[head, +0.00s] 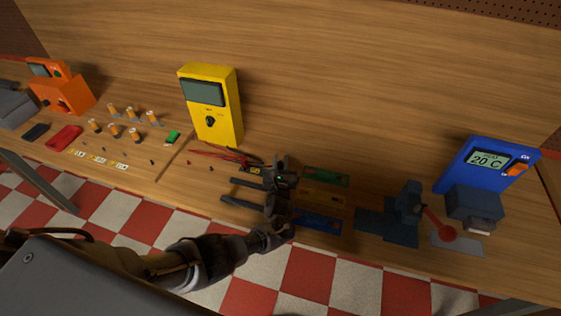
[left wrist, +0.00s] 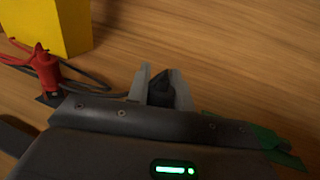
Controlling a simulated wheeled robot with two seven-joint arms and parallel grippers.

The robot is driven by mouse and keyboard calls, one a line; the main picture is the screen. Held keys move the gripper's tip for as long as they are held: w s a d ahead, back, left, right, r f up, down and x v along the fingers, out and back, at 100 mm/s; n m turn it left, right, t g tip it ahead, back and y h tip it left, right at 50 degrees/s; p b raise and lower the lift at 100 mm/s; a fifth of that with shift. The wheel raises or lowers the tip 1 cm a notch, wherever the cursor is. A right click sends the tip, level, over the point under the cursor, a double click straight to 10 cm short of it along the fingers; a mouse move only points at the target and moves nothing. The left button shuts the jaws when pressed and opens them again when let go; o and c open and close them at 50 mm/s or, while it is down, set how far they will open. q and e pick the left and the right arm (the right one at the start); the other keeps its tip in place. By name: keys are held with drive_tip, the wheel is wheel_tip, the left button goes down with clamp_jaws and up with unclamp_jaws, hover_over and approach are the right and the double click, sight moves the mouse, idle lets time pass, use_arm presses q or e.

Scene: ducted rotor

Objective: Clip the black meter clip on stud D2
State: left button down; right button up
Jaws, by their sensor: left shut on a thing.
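My left gripper (head: 283,163) is over the front middle of the bench in the head view. In the left wrist view its two grey fingers (left wrist: 160,88) are shut on the black meter clip (left wrist: 159,92). A red clip (left wrist: 46,68) with a red lead stands to the left of the fingers, apart from them. The yellow meter (head: 211,103) stands against the back wall, and its leads (head: 218,153) run towards my gripper. I cannot make out stud D2; small dark studs and yellow labels (head: 100,160) are too small to read. My right gripper is out of view.
Several orange-topped posts (head: 131,114) and an orange device (head: 60,88) stand on the left. A green strip (head: 326,177) and a blue strip (head: 318,225) lie right of my gripper.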

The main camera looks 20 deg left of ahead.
use_arm(q)
drive_tip(key=shift+f+b, duration=0.35)
drive_tip(key=shift+f, duration=0.15)
drive_tip(key=c, duration=1.1)
unclamp_jaws()
drive_tip(key=shift+c, duration=0.2)
drive_tip(key=v, duration=1)
drive_tip(key=shift+s+d+r, duration=0.1)
drive_tip(key=shift+s, duration=0.3)
